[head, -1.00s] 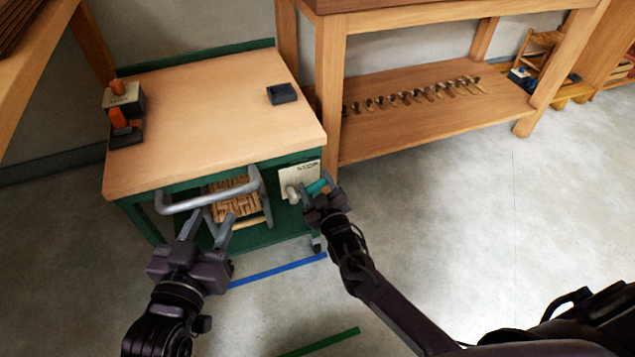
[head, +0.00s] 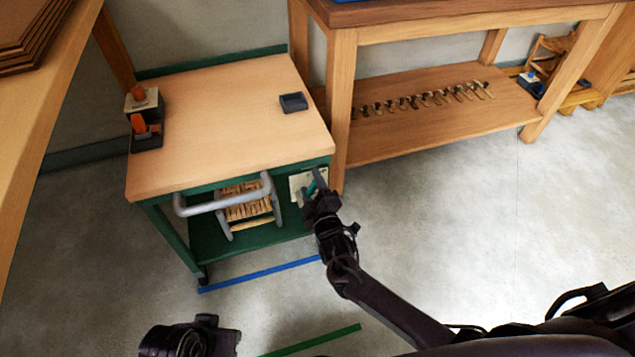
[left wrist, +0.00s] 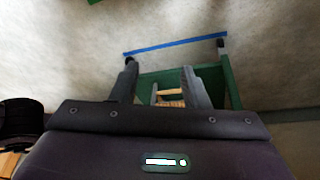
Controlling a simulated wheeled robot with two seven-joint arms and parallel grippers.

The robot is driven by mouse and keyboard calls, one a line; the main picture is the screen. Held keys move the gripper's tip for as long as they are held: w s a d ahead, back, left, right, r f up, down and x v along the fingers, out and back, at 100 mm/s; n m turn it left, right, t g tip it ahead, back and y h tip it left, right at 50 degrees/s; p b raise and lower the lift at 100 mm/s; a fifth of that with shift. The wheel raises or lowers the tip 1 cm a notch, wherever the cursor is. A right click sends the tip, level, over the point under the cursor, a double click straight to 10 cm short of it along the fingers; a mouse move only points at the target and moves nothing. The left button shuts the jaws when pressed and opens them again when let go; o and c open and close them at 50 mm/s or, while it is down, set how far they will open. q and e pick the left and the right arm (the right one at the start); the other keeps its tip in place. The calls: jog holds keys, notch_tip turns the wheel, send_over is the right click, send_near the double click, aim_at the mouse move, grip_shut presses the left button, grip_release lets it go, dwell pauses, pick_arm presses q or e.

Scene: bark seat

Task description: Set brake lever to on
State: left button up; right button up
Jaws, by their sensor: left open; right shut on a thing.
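The green cart with a wooden top (head: 225,125) stands at left centre of the head view, its grey push handle (head: 225,203) at the near side. A pale plate (head: 301,184) is on its near face at the right. The teal brake lever (head: 319,180) shows in front of this plate, tilted steeply, partly hidden by my right gripper. My right gripper (head: 320,190) is shut on the lever. My left gripper (left wrist: 160,75) is open and empty in the left wrist view, its fingers apart; in the head view only its body shows at the bottom edge. Lettering on the plate is unreadable.
A blue floor line (head: 260,273) runs before the cart and a green one (head: 310,341) lies nearer. A wooden bench (head: 430,130) with several small tools on its shelf stands close right of the cart. A dark tray (head: 293,102) is on the cart. Floor at right is clear.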

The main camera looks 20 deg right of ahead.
jog(key=n, duration=0.1)
jog(key=a+n+p, duration=0.1)
jog(key=shift+a+r+n, duration=0.3)
jog(key=shift+r, duration=0.05)
pick_arm(q)
jog(key=shift+s+a+r+g+y+p, duration=0.25)
jog(key=shift+s+a+g, duration=0.1)
jog(key=shift+a, duration=0.3)
jog(key=shift+s+a+r+g+y+p, duration=0.15)
jog(key=shift+s+a+r+g, duration=0.15)
jog(key=shift+a, duration=0.3)
pick_arm(e)
jog(key=shift+a+n, duration=0.85)
jog(key=shift+n, duration=0.55)
pick_arm(q)
jog(key=shift+f, duration=0.1)
pick_arm(e)
jog(key=shift+f, duration=0.1)
pick_arm(q)
jog(key=shift+a, duration=0.1)
pick_arm(e)
jog(key=o, duration=1.1)
pick_arm(q)
jog(key=shift+w, duration=0.1)
pick_arm(e)
jog(key=shift+s, duration=0.15)
